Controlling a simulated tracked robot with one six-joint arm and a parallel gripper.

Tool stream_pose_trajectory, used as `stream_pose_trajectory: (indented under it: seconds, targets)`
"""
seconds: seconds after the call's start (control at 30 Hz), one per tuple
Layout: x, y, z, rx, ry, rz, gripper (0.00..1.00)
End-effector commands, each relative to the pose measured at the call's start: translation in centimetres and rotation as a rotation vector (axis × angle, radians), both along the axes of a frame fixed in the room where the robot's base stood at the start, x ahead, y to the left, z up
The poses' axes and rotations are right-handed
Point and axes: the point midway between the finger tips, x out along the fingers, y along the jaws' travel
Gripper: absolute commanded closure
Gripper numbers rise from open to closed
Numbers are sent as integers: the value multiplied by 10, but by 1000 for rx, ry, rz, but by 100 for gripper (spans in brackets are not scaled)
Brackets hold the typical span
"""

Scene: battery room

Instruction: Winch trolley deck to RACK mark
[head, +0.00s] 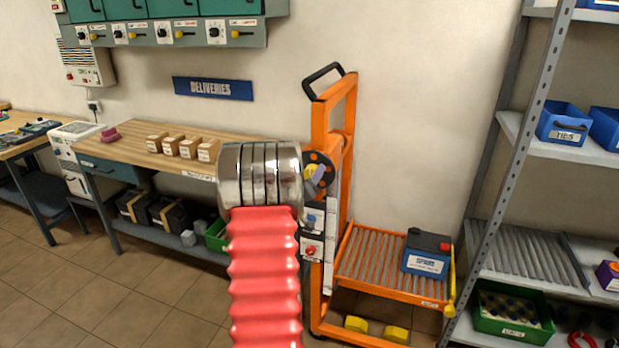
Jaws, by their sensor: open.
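The orange winch trolley (320,120) stands upright against the back wall, right of centre. Its roller deck (376,262) sits low, above the trolley's base, and carries a dark blue, labelled battery (427,253). A round black winch part with orange spots (319,168) shows on the mast, with a yellow and purple piece on it. Below it is a small panel with a red knob (310,251). My red arm and its chrome joint cover part of the mast's left side. My gripper's fingers do not show. I cannot read a RACK mark on the mast.
A grey shelf rack (507,150) stands right of the trolley, with a roller shelf (522,248) near deck height, blue bins (564,124) and a green crate (512,312). A wooden bench (150,145) with small boxes stands left. Yellow blocks (390,332) lie under the deck.

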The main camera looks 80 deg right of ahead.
Motion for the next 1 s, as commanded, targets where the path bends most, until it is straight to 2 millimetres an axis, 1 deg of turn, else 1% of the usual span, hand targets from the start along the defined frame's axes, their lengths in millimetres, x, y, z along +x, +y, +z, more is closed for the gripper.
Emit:
stream_pose_trajectory:
  seconds: [0.1, 0.67, 1.0]
  targets:
    - [0, 0, 0, 0, 0, 0, 42]
    - [1, 1, 0, 0, 0, 1, 81]
    - [2, 1, 0, -3, -32, 2, 81]
